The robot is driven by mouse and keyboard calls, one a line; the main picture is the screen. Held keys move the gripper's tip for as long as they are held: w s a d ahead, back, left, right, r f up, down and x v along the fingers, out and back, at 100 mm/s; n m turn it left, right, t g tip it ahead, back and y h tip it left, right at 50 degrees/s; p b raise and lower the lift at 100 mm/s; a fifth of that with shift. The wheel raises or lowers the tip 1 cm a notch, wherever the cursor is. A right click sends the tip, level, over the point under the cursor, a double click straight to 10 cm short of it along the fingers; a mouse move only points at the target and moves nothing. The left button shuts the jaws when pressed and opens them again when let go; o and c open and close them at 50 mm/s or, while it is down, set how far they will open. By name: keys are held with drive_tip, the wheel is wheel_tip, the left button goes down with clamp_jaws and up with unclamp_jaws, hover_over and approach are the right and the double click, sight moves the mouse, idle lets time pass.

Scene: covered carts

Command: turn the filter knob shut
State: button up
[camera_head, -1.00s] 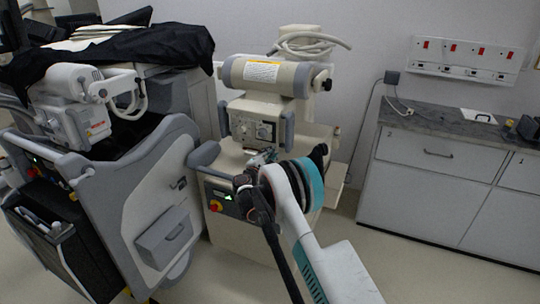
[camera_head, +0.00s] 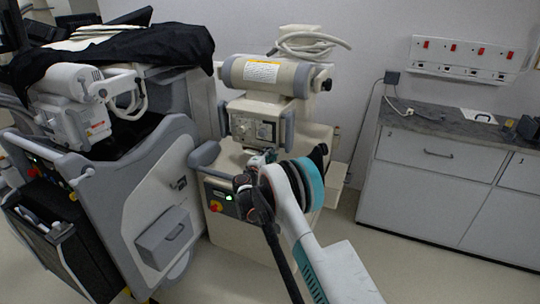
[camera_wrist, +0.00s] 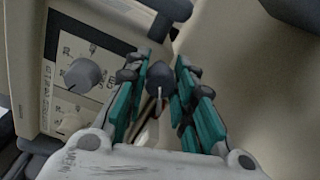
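The cream control panel (camera_head: 254,121) is on the front of the machine head in the head view. In the wrist view it fills the left side, with a large grey round knob (camera_wrist: 82,75) and a second knob (camera_wrist: 70,122) below it. Which one is the filter knob I cannot tell. My gripper (camera_wrist: 160,70) has its teal fingers apart, to the right of these knobs. A dark rounded piece with a pale stem shows between the fingers (camera_wrist: 160,76); contact cannot be told. In the head view my gripper (camera_head: 262,157) is just below the panel, partly hidden by my wrist.
A covered cart (camera_head: 160,200) with a black drape stands at the left. A grey handle (camera_head: 204,155) juts out left of my gripper. Grey cabinets (camera_head: 430,180) stand at the right. Open floor (camera_head: 390,275) lies in front of them.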

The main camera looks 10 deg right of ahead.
drive_tip(key=o, duration=0.3)
drive_tip(key=shift+d, duration=0.1)
drive_tip(key=shift+o, duration=0.2)
drive_tip(key=v, duration=1.2)
